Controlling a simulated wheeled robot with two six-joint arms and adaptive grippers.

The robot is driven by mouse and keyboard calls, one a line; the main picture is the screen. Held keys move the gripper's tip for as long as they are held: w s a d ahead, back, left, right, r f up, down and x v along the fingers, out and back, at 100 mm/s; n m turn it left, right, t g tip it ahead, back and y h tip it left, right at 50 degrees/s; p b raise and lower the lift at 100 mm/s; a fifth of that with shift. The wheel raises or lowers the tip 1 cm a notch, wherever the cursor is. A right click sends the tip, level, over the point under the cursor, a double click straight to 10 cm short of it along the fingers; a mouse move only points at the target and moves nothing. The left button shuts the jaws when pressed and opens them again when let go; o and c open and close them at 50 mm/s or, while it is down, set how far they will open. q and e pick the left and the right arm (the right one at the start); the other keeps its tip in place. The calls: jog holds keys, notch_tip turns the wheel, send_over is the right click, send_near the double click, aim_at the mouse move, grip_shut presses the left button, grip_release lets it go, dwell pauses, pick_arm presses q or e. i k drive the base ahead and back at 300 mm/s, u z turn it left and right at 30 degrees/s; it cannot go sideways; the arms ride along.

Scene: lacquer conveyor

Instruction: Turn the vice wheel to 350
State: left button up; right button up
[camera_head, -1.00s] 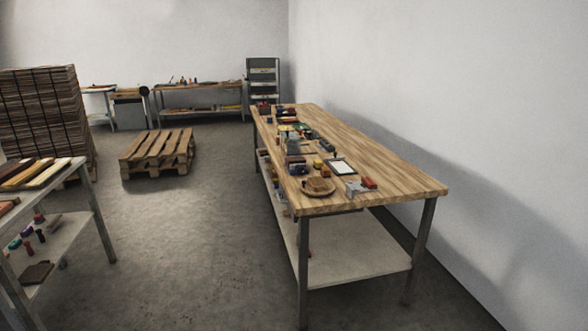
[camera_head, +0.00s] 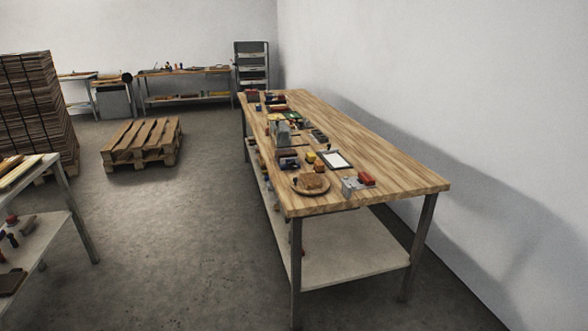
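I cannot make out a vice wheel for certain; things are small at this distance. A long wooden workbench (camera_head: 390,165) stands right of the middle, with many small items along its left side. A small grey object (camera_head: 350,187) with a red block (camera_head: 366,179) beside it sits near the bench's near end. A taller grey object (camera_head: 282,133) stands farther back on the bench. I cannot tell whether either is the vice. Neither of my grippers is in view.
A wooden pallet (camera_head: 142,143) lies on the floor left of the bench. A stack of brown boards (camera_head: 35,105) and a metal-legged table (camera_head: 45,163) stand at the left. Open floor (camera_head: 180,235) lies between them and the bench. A white wall (camera_head: 440,90) runs along the right.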

aim_at(292, 164)
jog(key=z, duration=0.4)
jog(key=i, duration=0.5)
jog(key=z, duration=0.75)
jog(key=i, duration=1.2)
jog(key=u, duration=0.8)
jog(key=i, duration=0.75)
jog(key=u, duration=0.75)
